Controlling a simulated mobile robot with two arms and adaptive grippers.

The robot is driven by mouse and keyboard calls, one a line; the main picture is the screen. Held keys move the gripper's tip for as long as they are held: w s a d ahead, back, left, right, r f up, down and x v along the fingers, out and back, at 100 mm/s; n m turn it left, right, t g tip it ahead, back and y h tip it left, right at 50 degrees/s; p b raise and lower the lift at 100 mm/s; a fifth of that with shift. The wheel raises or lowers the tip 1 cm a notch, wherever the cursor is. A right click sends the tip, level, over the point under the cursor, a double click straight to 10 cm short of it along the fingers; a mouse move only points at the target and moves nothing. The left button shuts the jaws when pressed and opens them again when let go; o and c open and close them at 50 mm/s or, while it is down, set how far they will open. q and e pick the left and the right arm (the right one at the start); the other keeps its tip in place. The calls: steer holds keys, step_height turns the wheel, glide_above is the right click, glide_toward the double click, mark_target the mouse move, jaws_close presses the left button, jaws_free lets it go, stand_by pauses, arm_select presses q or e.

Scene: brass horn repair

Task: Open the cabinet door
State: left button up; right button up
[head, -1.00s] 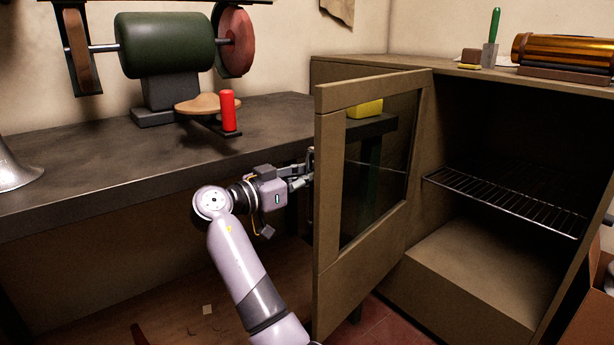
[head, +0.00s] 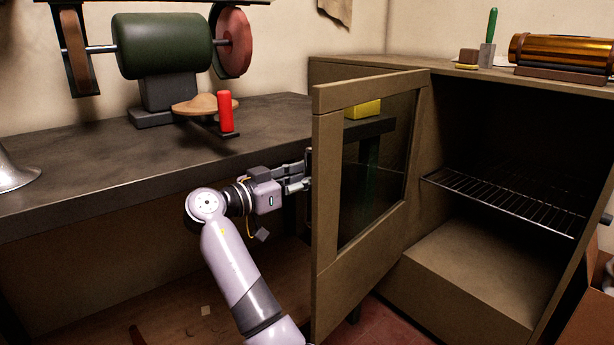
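The cabinet (head: 455,265) stands at the right, and its brown-framed glass door (head: 328,215) is swung wide open toward me. The dark interior shows. My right gripper (head: 303,178) is at the outer face of the door, by its left edge near mid height. Its two fingers show as separate and spread, pointing right at the handle (head: 308,162), which is seen almost edge-on. The fingertips are at the handle; whether they touch it is unclear. My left gripper is not in view.
A wire shelf (head: 505,200) crosses the cabinet interior. A dark workbench (head: 90,165) with a green grinder (head: 165,45) and a red cylinder (head: 225,112) runs behind my arm. A cardboard box (head: 590,310) stands at the lower right.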

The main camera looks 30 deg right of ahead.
steer(key=s+a, duration=0.1)
steer(key=a, duration=1)
steer(key=shift+s, duration=0.1)
